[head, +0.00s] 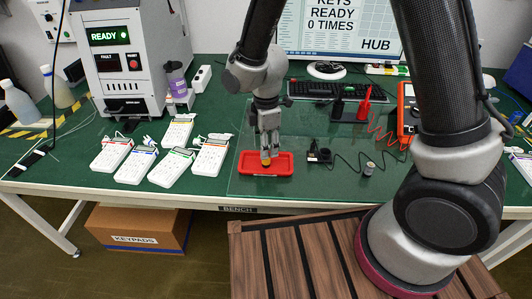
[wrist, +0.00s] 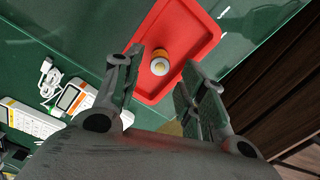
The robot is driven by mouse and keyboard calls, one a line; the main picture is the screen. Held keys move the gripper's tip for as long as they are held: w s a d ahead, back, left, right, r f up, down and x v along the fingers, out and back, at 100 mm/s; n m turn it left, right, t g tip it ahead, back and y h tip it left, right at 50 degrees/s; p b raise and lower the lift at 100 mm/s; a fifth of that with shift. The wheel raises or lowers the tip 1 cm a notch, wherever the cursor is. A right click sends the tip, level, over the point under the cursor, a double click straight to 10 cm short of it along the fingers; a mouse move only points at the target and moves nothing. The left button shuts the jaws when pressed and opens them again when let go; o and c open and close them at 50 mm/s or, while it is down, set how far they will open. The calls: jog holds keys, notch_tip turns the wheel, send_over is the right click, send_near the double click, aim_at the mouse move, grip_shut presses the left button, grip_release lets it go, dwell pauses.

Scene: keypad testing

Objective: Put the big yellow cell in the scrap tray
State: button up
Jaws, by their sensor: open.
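The big yellow cell (head: 266,160) is a short cylinder with a yellow-orange side and a pale end. It appears to stand upright inside the red tray (head: 283,170), on the bench. In the wrist view the cell (wrist: 160,63) shows its round end, with the red floor of the tray (wrist: 186,26) around it. My gripper (head: 267,146) points down directly above the cell. In the wrist view my gripper's fingers (wrist: 163,68) are spread, with a gap between each finger and the cell. The red tray's label, if any, is not visible.
Several white keypads (head: 165,166) lie left of the tray. A small grey cylinder (head: 369,168) and a black device (head: 319,155) with a cable are to the right. A black keyboard (head: 325,90) and a red-black probe stand (head: 350,109) are behind. The bench's front edge is close to the tray.

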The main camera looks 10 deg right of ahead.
notch_tip(320, 180, up, 8)
jog(key=shift+r, duration=0.15)
jog(key=s+d+r+m+t, duration=0.1)
jog(key=s+d+r+m, duration=0.1)
jog(key=d+r+m, duration=0.45)
jog(key=s+d+r+m+t, duration=0.15)
jog(key=d+r+m, duration=0.25)
jog(key=d+r, duration=0.5)
jog(key=s+d+r+m+t, duration=0.1)
jog(key=s+d+r+m, duration=0.2)
jog(key=s+d+m, duration=0.6)
jog(key=s+d, duration=0.3)
jog(key=d, duration=0.1)
jog(key=shift+s+m+t, duration=0.25)
jog(key=shift+m+t, duration=0.1)
